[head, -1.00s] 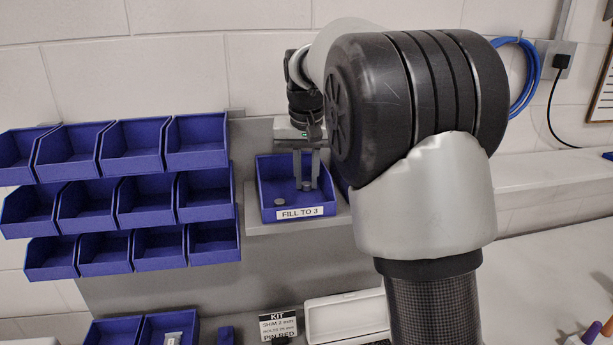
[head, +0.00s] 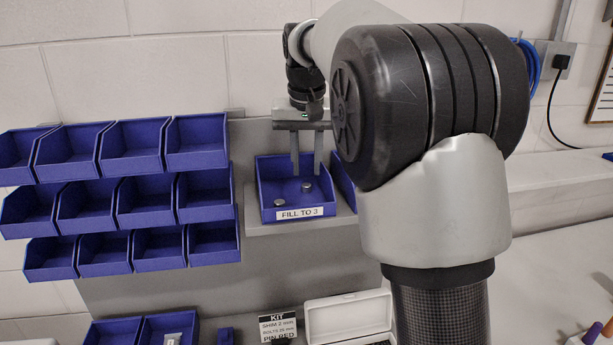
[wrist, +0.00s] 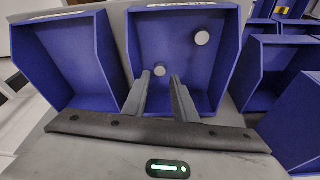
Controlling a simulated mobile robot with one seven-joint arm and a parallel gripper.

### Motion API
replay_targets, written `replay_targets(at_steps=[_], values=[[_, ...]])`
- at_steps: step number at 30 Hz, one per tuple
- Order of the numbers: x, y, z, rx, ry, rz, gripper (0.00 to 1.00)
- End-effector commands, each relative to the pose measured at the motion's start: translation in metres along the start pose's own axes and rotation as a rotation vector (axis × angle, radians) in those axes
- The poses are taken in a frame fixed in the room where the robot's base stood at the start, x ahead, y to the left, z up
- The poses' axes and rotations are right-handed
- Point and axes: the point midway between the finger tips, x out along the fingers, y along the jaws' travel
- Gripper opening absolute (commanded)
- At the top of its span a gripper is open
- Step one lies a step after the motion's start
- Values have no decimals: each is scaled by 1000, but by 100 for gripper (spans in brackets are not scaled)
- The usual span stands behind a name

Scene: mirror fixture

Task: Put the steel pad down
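Two small round grey steel pads lie apart on the floor of the blue bin (head: 268,215) labelled "FILL TO 3". One pad (head: 307,187) lies near the middle of the bin and the other pad (head: 280,203) near its front left. In the wrist view, the middle pad (wrist: 160,70) appears between my fingertips, and the other pad (wrist: 202,38) is farther off. My gripper (head: 306,174) is open and empty, its fingers pointing down above the middle pad and apart from it.
Rows of blue bins (head: 131,245) hang at the left. Another blue bin (head: 343,182) stands right beside the labelled one, partly hidden by my arm. An open white box (head: 348,315) and a "KIT" card (head: 278,327) are below.

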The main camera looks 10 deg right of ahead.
Motion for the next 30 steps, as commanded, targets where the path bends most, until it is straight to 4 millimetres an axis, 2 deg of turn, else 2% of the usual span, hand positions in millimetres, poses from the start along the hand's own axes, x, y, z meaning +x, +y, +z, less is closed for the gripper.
replay_targets(at_steps=[3,9,13,20,23,25,29,30], values=[[-28,0,-1,0,4,0,26],[-63,0,-1,0,3,0,26],[-74,0,0,0,1,0,26],[-81,3,6,-1,3,-5,26],[-90,12,26,-9,18,-24,26],[-96,21,53,-21,36,-43,26],[-98,37,122,-60,85,-77,26],[-95,40,145,-75,100,-83,26]])
